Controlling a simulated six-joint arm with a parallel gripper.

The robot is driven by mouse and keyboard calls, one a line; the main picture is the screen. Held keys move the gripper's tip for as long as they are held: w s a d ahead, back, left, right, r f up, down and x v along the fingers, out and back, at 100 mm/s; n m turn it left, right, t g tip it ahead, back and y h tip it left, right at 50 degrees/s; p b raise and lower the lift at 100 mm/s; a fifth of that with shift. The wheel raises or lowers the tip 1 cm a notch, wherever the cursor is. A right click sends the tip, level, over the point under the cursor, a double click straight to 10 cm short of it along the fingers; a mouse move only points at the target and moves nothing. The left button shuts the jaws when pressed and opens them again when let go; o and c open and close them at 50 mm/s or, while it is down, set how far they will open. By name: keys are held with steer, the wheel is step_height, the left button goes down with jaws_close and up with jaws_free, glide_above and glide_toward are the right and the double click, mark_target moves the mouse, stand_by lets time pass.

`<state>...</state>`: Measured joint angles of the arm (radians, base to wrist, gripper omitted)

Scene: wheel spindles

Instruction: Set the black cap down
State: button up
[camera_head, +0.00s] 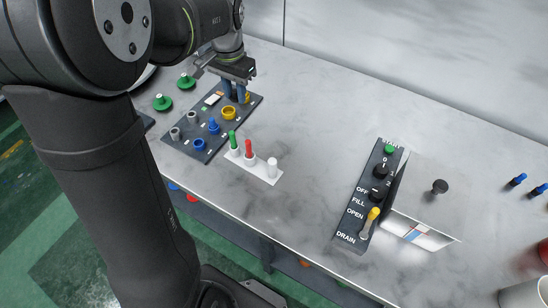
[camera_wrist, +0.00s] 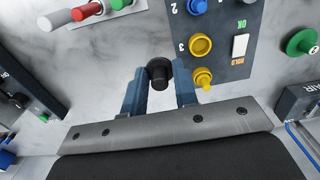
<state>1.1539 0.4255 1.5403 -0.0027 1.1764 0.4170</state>
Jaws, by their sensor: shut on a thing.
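My gripper (camera_wrist: 159,88) is shut on the black cap (camera_wrist: 159,74), which sits between its two blue fingers in the wrist view. In the head view my gripper (camera_head: 236,92) is over the back right edge of the dark numbered panel (camera_head: 190,152), close to the yellow parts, and the cap is hidden there. In the wrist view the cap is over pale marble, just left of the panel's edge (camera_wrist: 222,65). I cannot tell whether it touches the table.
The panel holds a yellow ring (camera_wrist: 200,45) and a yellow peg (camera_wrist: 203,78) near my fingers. A white strip (camera_head: 258,168) carries green, red and white pegs. A dark switch box (camera_head: 350,235) and a black knob (camera_head: 439,187) stand right.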

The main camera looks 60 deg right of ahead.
steer(key=s+d+f, duration=0.2)
steer(key=s, duration=1.3)
glide_above(261, 129)
step_height(261, 129, down, 7)
steer(key=shift+s+a+f, duration=0.1)
steer(key=shift+f, duration=2)
steer(key=shift+f, duration=0.15)
steer(key=o, duration=0.9)
steer(key=shift+o, duration=0.2)
